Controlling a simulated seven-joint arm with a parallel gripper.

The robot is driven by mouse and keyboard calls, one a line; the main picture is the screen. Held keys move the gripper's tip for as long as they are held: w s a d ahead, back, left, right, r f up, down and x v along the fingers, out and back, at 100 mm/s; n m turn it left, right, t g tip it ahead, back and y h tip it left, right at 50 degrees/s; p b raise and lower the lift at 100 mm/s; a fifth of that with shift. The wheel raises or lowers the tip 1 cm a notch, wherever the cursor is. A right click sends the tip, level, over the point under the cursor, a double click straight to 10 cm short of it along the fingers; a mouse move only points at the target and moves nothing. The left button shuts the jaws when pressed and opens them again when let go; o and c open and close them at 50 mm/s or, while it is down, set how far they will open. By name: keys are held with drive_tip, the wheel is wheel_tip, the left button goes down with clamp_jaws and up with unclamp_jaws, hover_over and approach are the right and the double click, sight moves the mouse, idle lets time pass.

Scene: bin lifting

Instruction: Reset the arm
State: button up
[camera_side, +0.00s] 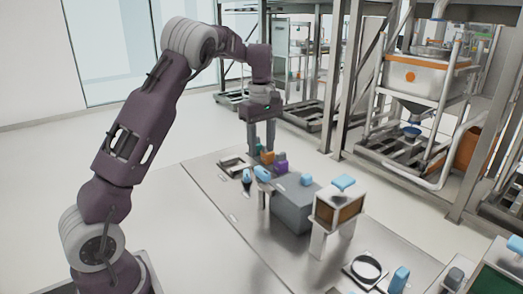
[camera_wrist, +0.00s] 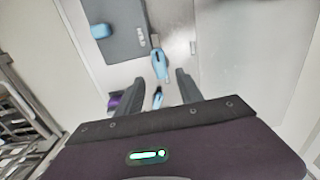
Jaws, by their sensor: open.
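My gripper (camera_side: 262,137) hangs pointing down above the far end of the grey work table (camera_side: 225,205) in the side view. In the wrist view my gripper (camera_wrist: 161,82) shows two dark fingers spread apart. A light-blue tool (camera_wrist: 159,64) lies beyond the fingertips, and a smaller blue item (camera_wrist: 157,97) shows between the fingers. Nothing is held between them. A purple item (camera_wrist: 113,101) is partly hidden beside the left finger. In the side view, an orange item (camera_side: 267,157) and a purple item (camera_side: 281,167) stand just below the fingertips.
A grey box (camera_side: 296,208) and a white stand with a brown-fronted box (camera_side: 338,206) occupy the table's middle. A round dish (camera_side: 366,270) and a blue-topped item (camera_side: 399,280) are nearer. A metal frame (camera_side: 340,80) stands behind. The table's left strip is mostly clear.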

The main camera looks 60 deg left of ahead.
drive_tip(key=s+d+r+m+t+h, duration=0.1)
drive_tip(key=s+d+r+m+t, duration=0.1)
drive_tip(key=s+d+r+m, duration=0.45)
drive_tip(key=s+d+r+m+t, duration=0.1)
drive_tip(key=s+d+r+m, duration=0.25)
drive_tip(key=s+d, duration=0.55)
drive_tip(key=s+d+f+m+t, duration=0.1)
drive_tip(key=s+d+m, duration=0.1)
drive_tip(key=s+m, duration=0.2)
drive_tip(key=s+d+f+m+t+y, duration=0.1)
drive_tip(key=s+d+f+m, duration=0.1)
drive_tip(key=s, duration=0.7)
drive_tip(key=shift+d+f+m+t, duration=0.15)
drive_tip(key=shift+d+m+t, duration=0.25)
drive_tip(key=shift+m, duration=0.7)
drive_tip(key=shift+s+d, duration=0.1)
